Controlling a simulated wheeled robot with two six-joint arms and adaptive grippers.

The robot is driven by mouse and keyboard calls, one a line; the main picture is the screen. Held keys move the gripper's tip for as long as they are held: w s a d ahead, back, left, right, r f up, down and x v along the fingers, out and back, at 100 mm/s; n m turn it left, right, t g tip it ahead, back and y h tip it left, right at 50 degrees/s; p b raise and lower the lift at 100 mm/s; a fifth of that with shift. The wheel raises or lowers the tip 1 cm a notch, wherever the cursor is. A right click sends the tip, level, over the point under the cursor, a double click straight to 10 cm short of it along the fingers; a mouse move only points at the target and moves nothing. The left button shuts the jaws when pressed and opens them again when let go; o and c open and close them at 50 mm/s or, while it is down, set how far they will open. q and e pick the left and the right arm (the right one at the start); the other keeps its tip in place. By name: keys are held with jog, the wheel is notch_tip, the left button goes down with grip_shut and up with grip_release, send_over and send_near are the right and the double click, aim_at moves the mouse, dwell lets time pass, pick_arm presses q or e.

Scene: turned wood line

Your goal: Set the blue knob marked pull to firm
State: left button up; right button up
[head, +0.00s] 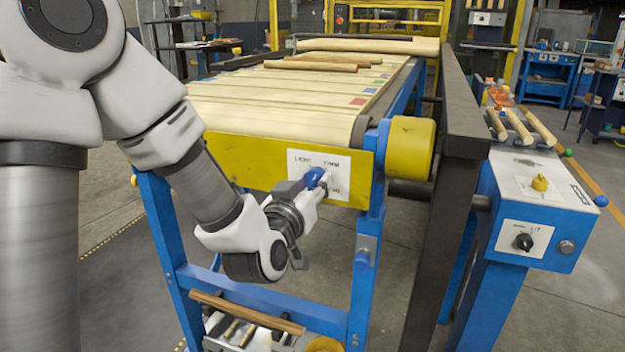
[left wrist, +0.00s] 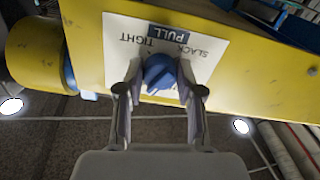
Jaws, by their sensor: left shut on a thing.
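The blue knob (head: 314,177) sits on a white label plate (head: 340,164) fixed to the yellow end panel of the belt table. My left gripper (head: 312,186) is at the knob, shut on it. In the left wrist view the fingers (left wrist: 159,82) stand on both sides of the blue knob (left wrist: 158,73). There the plate (left wrist: 207,52) appears upside down, with a blue PULL tag (left wrist: 168,33) and the words SLACK and TIGHT. Part of the lettering is hidden by the knob and fingers. Which word the knob points to I cannot tell. My right gripper is out of view.
A yellow roller cap (head: 409,148) is right of the plate. A dark upright post (head: 448,200) stands beside it. Farther right, a blue-and-white control box (head: 535,215) carries a black knob (head: 523,242) and a yellow knob (head: 540,183). Boards (head: 270,97) lie on the belt.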

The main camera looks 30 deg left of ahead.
pick_arm(q)
jog(key=shift+a+r+m+p, duration=0.1)
jog(key=shift+m+p, duration=0.3)
jog(key=shift+m, duration=1.2)
jog(key=o, duration=1.1)
jog(key=shift+o, duration=0.2)
